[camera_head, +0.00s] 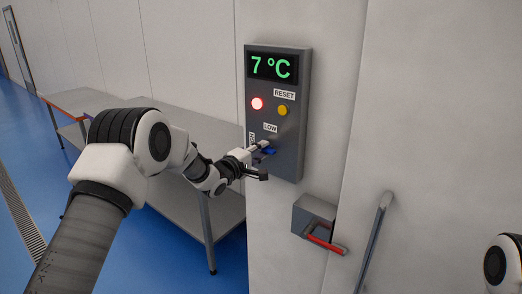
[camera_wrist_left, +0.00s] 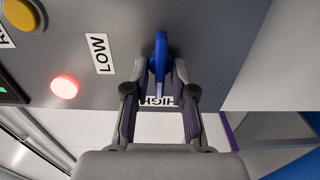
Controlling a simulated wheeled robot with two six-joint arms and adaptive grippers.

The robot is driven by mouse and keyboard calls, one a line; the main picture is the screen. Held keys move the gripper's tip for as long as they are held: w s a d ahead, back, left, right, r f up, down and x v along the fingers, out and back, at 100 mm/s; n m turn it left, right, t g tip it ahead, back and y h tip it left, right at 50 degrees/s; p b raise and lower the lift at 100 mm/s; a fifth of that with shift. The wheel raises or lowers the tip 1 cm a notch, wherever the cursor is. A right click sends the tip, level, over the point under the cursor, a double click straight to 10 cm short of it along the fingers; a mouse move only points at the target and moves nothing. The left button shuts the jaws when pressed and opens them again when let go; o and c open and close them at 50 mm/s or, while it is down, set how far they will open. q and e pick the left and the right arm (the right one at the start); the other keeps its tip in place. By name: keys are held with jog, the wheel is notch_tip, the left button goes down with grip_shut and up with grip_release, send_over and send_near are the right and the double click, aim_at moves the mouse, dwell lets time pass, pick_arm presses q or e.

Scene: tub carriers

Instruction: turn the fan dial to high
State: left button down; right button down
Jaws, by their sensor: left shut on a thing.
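The blue fan dial (camera_head: 268,151) is low on the grey control panel, and in the left wrist view the dial (camera_wrist_left: 160,52) sits between my fingers. The LOW label (camera_head: 270,127) is above it, and the HIGH label (camera_head: 251,138) is to its left, partly hidden by my gripper. In the wrist view the dial's long axis runs toward the HIGH label (camera_wrist_left: 157,101), with a pale mark at that end. My left gripper (camera_head: 262,160) is shut on the dial, one finger on each side. My right gripper is out of view.
The grey panel (camera_head: 292,160) has a 7 °C display (camera_head: 272,67), a lit red lamp (camera_head: 257,104) and a yellow RESET button (camera_head: 282,110). A door latch with a red handle (camera_head: 326,244) is below right. A metal table (camera_head: 180,125) stands left.

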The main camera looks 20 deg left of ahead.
pick_arm(q)
jog(key=shift+f, duration=0.1)
dwell(0.4)
jog(key=c, duration=1)
grip_release()
jog(key=shift+s, duration=0.1)
jog(key=v, duration=1.1)
jog(key=shift+s+a, duration=0.1)
jog(key=shift+s, duration=0.25)
